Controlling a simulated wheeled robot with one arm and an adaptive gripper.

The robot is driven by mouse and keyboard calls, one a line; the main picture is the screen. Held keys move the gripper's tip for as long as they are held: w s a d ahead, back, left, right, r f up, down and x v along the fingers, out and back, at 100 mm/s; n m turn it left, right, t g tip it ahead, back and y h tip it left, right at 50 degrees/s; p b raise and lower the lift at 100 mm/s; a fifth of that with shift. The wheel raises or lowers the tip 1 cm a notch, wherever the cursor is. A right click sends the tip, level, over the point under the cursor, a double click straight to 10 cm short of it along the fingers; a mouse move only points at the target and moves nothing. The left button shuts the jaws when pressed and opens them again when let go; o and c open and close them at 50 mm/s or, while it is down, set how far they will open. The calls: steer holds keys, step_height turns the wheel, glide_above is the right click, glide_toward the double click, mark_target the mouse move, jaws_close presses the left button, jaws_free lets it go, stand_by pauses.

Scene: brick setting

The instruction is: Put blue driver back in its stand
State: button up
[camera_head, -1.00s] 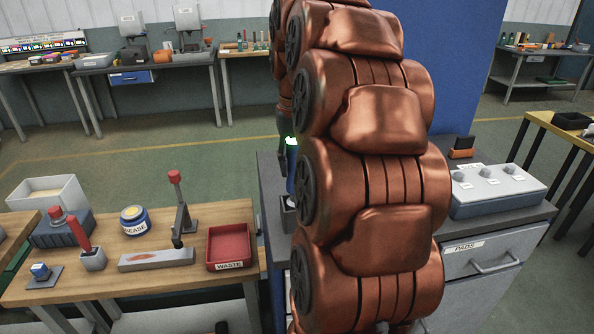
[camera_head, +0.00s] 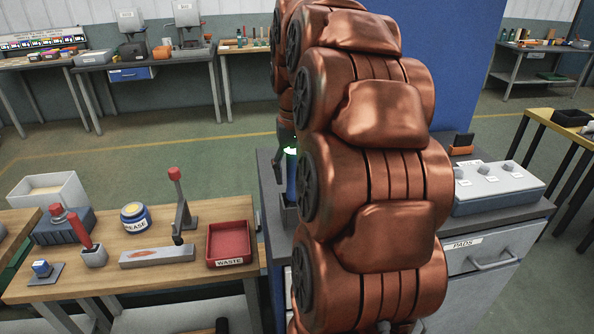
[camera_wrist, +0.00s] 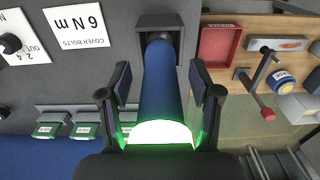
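The blue driver (camera_wrist: 160,85) has a bright green glowing band at its near end. In the head view the driver (camera_head: 291,176) is upright with its lower end in a small dark grey square stand (camera_head: 288,215). In the wrist view its far end enters the stand's opening (camera_wrist: 146,22). My gripper (camera_wrist: 159,84) has one finger on each side of the driver. A narrow gap shows between each finger and the driver, so it looks open around it. In the head view my arm hides most of the gripper and part of the stand.
A red waste tray (camera_head: 229,242), a grease tin (camera_head: 135,218) and a red-handled lever tool (camera_head: 180,205) are on the wooden bench to the left. Green-labelled blocks (camera_wrist: 84,130) and a torque card (camera_wrist: 77,27) lie beside the driver. A grey knob box (camera_head: 498,187) stands right.

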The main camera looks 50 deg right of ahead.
steer(key=shift+r+b, duration=0.95)
steer(key=shift+r, duration=2.75)
step_height(320, 180, up, 5)
steer(key=p, duration=0.4)
steer(key=shift+f, duration=0.1)
steer(key=s+a+f+n, duration=0.1)
steer(key=a+f+n, duration=0.1)
steer(key=a+f, duration=0.45)
steer(key=s+a+f+n, duration=0.2)
steer(key=a+f, duration=0.1)
steer(key=a, duration=0.7)
steer(key=s+a+f+n+g, duration=0.1)
steer(key=s+a+f+n, duration=0.2)
steer(key=s+a+f, duration=0.7)
steer(key=s+f, duration=0.2)
steer(key=s, duration=0.1)
steer(key=shift+s+a+f+g, duration=0.15)
steer(key=shift+s+f+g, duration=0.2)
steer(key=shift+g, duration=0.05)
